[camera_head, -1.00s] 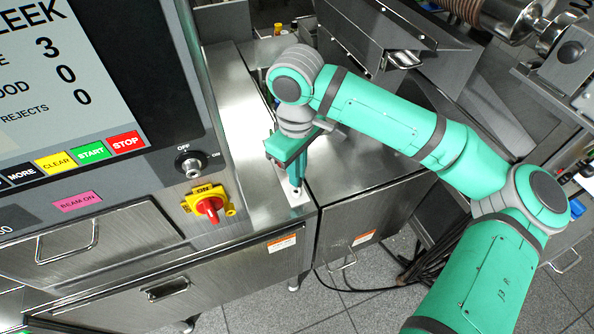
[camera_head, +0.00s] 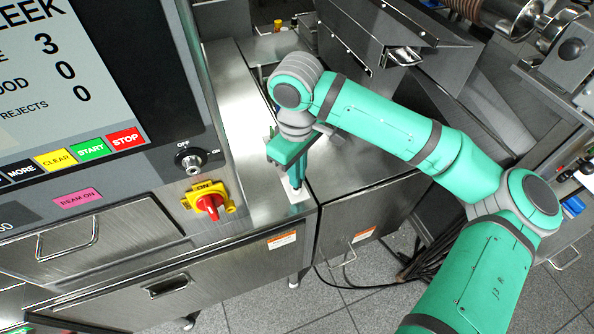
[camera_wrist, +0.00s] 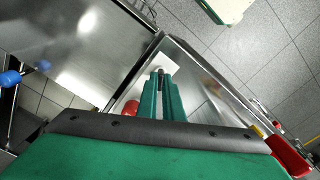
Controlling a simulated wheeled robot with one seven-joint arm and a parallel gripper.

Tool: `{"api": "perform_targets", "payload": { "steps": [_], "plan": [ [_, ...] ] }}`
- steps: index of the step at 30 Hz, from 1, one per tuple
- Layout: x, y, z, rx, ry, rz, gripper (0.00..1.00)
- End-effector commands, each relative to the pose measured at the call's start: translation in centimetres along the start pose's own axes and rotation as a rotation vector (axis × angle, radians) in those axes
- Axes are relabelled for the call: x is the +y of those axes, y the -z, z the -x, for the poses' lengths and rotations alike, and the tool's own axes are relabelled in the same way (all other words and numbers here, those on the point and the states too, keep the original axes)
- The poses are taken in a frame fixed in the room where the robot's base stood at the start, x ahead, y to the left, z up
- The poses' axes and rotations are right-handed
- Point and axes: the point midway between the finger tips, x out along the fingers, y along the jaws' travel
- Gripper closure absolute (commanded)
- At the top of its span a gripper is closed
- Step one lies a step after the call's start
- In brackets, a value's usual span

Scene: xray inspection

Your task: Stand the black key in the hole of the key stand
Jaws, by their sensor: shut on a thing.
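The white key stand (camera_head: 304,194) lies on the steel surface near its front corner, right under my gripper (camera_head: 297,185). It also shows as a pale plate in the wrist view (camera_wrist: 173,66), beyond the fingertips. My green fingers (camera_wrist: 161,88) point down at the stand and are shut with a small dark piece between their tips, which I take for the black key (camera_wrist: 161,72). Most of the key is hidden by the fingers. The stand's hole is hidden, and I cannot tell whether the key is in it or above it.
The machine cabinet with its screen, a key switch (camera_head: 191,160) and a red rotary switch (camera_head: 208,205) stands close to the left of my gripper. A gap separates the steel surface from another steel top (camera_head: 350,185) at right. The strip behind my gripper is clear.

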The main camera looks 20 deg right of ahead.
Motion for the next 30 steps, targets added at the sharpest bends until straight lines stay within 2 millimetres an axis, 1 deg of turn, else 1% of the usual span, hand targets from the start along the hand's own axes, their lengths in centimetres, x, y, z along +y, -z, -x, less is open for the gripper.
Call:
{"api": "perform_targets", "payload": {
  "steps": [10,12,13,23,26,30],
  "plan": [
    [-0.1,0.0,-0.8,0.000,0.002,0.001,1.00],
    [-0.1,0.0,-0.8,0.000,0.001,0.001,0.79],
    [0.0,0.0,-0.8,0.000,0.001,0.000,0.72],
    [0.0,0.0,-0.6,0.000,0.001,-0.001,0.72],
    [0.0,0.0,0.1,0.001,-0.001,0.000,0.72],
    [0.0,0.1,2.3,0.001,-0.001,0.001,0.72]
  ]
}}
